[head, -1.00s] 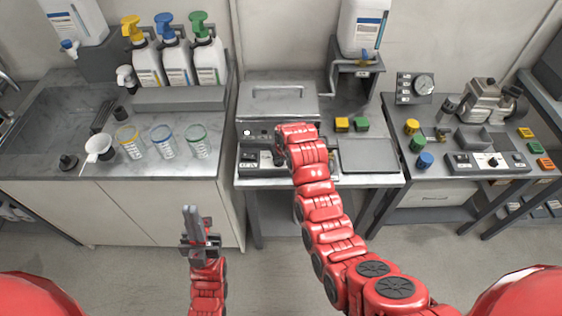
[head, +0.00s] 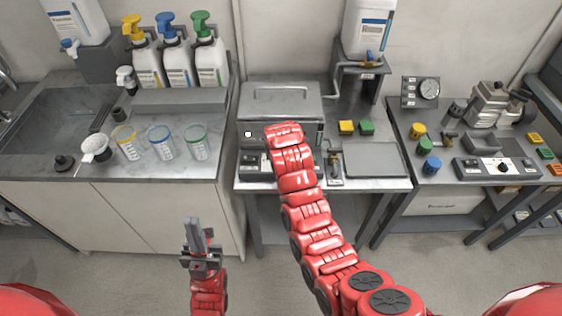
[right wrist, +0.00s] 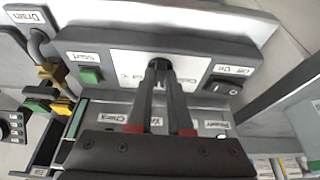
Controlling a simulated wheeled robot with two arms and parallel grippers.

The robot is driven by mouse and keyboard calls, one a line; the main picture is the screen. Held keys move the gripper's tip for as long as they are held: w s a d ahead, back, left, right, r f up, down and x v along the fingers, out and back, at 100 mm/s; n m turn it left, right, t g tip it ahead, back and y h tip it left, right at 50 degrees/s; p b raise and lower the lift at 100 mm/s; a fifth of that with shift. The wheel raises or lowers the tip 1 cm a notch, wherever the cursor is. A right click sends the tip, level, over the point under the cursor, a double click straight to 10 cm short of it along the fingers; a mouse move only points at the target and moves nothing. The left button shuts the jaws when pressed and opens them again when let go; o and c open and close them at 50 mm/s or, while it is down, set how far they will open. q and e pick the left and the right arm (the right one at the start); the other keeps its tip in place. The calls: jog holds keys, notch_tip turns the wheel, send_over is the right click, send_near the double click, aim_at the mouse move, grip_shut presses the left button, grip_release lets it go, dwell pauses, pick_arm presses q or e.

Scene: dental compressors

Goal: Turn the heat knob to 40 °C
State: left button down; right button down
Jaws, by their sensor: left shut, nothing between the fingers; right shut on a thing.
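The heat knob (right wrist: 158,63) is a small dark knob on a white dial plate (right wrist: 125,66) on the front of the grey metal unit (head: 270,100). In the right wrist view my right gripper (right wrist: 161,74) is shut on the knob, its two fingers covering most of it. The knob's pointer and the dial's temperature marks cannot be read. In the head view my right arm hides the knob and the right gripper. My left gripper (head: 197,235) is shut and empty, low in front of the left cabinet, away from the unit.
On the same panel are a green start button (right wrist: 91,75) and a black off/on switch (right wrist: 223,85), close on either side of the fingers. Yellow (head: 346,127) and green (head: 367,128) blocks stand right of the unit. Beakers stand on the left counter.

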jog(key=c, duration=0.8)
grip_release()
jog(key=shift+c, duration=0.2)
jog(key=shift+s+r, duration=0.15)
jog(key=shift+r, duration=0.15)
jog(key=p+v, duration=0.8)
jog(key=v, duration=0.8)
jog(key=shift+r, duration=0.4)
